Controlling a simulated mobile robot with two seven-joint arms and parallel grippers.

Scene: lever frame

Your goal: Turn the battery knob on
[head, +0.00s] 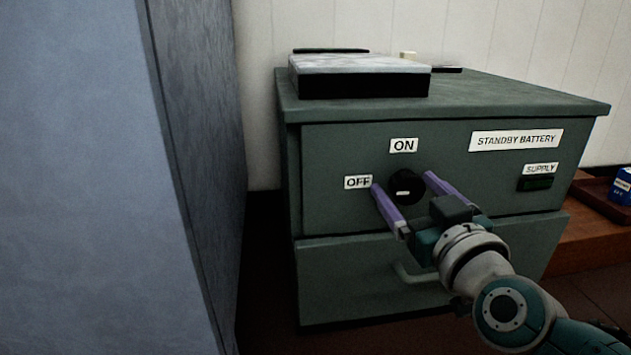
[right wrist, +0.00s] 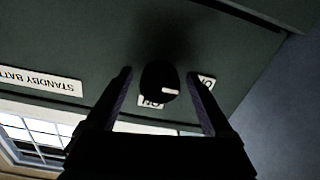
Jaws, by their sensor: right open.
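The battery knob (head: 406,187) is round and black, on the front of a dark green cabinet. A short white mark shows on its lower part. The ON label (head: 403,145) is above it and the OFF label (head: 358,182) is to its left. My right gripper (head: 403,182) is open, with one purple finger on each side of the knob. In the right wrist view the knob (right wrist: 158,80) sits between the spread fingers (right wrist: 160,76), with a gap on each side. My left gripper is not in view.
The cabinet (head: 450,225) has a STANDBY BATTERY label (head: 516,140) and a dark SUPPLY window (head: 535,184). A drawer handle (head: 412,275) is below the knob. A flat box (head: 360,75) lies on top. A large blue-grey panel (head: 110,180) fills the left side.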

